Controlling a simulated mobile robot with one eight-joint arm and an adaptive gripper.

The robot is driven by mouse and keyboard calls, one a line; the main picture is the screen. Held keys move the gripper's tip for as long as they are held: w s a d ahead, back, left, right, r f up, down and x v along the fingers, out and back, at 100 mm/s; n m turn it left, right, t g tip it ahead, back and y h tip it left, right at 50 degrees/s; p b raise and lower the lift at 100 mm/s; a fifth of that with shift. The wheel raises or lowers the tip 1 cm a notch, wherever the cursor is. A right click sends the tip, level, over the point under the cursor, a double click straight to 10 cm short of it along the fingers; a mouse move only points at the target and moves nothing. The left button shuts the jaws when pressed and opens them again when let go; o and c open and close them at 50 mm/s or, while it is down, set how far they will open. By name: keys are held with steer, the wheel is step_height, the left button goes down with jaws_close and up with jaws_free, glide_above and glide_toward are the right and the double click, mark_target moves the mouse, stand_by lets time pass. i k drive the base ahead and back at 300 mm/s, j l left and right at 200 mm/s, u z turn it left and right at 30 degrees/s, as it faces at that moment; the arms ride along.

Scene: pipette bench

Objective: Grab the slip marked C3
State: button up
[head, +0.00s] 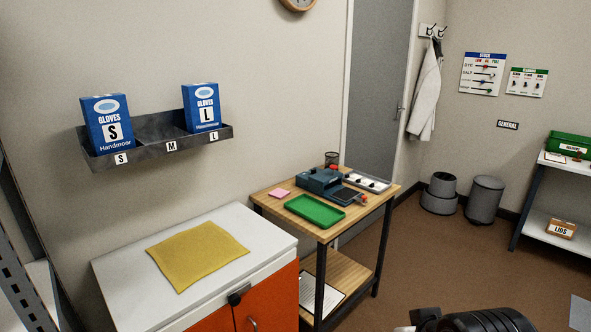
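I cannot make out any slip marked C3 in the head view. A small pink paper or pad (279,194) lies on the wooden bench (262,199), near its back left corner; I can read no mark on it. White sheets (308,290) lie on the bench's lower shelf, too small to read. A black part of my arm shows at the bottom edge, right of centre. My gripper's fingers are not in view.
The bench holds a green tray (314,211), a blue-grey device (322,181) and a white tray (367,182). A white-topped cabinet (122,267) with a yellow cloth (197,254) stands left. Bins (485,199) and a shelf unit (553,224) stand right. Brown floor between is clear.

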mark_target(353, 177)
steer(key=i+z, duration=0.15)
steer(key=i, duration=0.4)
steer(key=i+j+z, duration=0.15)
steer(key=i, duration=0.4)
steer(key=i+j+z, duration=0.15)
steer(key=i, duration=0.35)
steer(key=i+j+z, duration=0.15)
steer(key=i+j, duration=0.15)
steer(key=i, duration=0.25)
